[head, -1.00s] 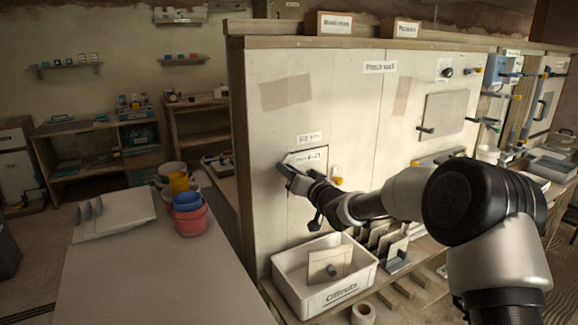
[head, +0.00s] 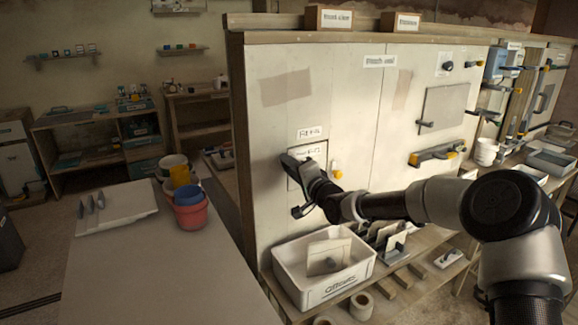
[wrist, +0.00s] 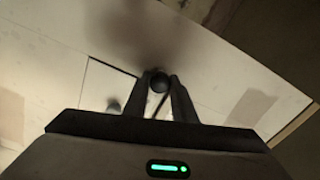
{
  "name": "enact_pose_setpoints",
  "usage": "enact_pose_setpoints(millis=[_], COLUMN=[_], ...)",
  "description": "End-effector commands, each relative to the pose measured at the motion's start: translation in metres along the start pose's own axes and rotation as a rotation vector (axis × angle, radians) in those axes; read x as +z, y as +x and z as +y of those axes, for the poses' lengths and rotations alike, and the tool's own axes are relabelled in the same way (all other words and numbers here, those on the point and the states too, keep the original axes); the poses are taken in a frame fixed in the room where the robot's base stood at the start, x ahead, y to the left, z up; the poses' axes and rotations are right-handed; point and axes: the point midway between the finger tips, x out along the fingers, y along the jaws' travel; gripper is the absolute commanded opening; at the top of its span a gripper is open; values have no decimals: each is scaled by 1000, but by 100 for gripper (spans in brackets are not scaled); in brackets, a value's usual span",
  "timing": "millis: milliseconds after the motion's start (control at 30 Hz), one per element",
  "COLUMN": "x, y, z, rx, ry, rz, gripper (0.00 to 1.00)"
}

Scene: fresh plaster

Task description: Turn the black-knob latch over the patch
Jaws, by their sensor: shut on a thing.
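The patch (head: 318,152) is a pale square panel with a dark outline and a printed label, low on the left part of the plaster wall. My gripper (head: 287,160) is at the patch's left edge and covers part of it. In the wrist view my gripper (wrist: 160,83) has its two dark fingers on either side of a round black knob (wrist: 158,80), shut on it. The knob is hidden behind the gripper in the head view. The latch's bar and its angle cannot be made out. A yellow-ended fitting (head: 337,170) sits at the patch's right.
A white offcuts tub (head: 325,288) stands on the shelf below my arm, with upright boards beside it. Other black-knob and yellow fittings (head: 437,155) are on the wall to the right. A table with red and blue buckets (head: 190,213) is at the left.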

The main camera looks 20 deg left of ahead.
Motion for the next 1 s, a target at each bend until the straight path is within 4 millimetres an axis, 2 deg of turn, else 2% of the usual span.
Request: enact_pose_setpoints(millis=[667, 700, 800, 1000], x=[1, 1, 1, 0], y=[0, 0, 0, 0], z=[1, 1, 1, 0], rx=[2, 2, 2, 1], ry=[64, 64, 64, 63], rz=[-1, -1, -1, -1], gripper=[2, 27, 43, 43])
